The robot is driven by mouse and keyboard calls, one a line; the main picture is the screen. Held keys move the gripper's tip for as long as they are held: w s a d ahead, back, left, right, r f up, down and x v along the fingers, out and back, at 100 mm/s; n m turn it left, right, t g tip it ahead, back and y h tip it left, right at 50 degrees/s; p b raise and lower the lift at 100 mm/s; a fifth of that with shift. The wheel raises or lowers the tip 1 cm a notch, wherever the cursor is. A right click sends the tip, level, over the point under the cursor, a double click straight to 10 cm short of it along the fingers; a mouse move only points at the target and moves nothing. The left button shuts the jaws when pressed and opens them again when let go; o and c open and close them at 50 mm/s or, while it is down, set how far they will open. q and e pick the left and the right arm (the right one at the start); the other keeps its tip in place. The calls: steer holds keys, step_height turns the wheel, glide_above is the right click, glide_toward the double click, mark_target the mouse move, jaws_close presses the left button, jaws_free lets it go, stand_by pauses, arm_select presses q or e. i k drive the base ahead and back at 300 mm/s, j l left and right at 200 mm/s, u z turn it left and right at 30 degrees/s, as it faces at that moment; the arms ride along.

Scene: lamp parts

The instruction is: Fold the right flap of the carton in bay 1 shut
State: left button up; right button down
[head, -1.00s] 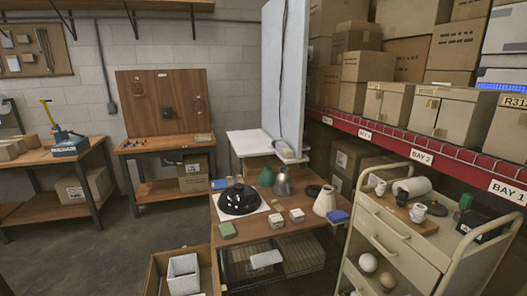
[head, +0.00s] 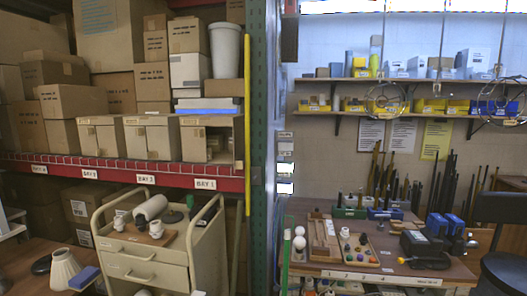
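The carton (head: 192,141) in bay 1 stands at the right end of the red-edged shelf, above the BAY 1 label (head: 205,184). Its front looks partly open: the left part shows a tan panel, and a dark gap with something small inside shows right of it. The right flap (head: 239,138) appears as a narrow tan strip at the carton's right edge, seemingly swung outward; its exact angle is hard to tell. Neither of my grippers is in view.
A cream trolley (head: 165,262) with a paper roll and small parts stands below the shelf. A green rack post (head: 265,150) and a yellow upright bar (head: 247,110) stand right of the carton. Closed cartons (head: 150,138) stand to its left. A workbench (head: 440,275) fills the right.

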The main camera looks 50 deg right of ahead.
mark_target(238, 166)
steer(key=k+l+z, duration=0.2)
steer(key=z, duration=0.15)
steer(key=k+l+z, duration=0.15)
steer(key=l+z, duration=0.2)
steer(key=k+l+z, duration=0.1)
steer(key=z, duration=0.3)
steer(key=i, duration=0.1)
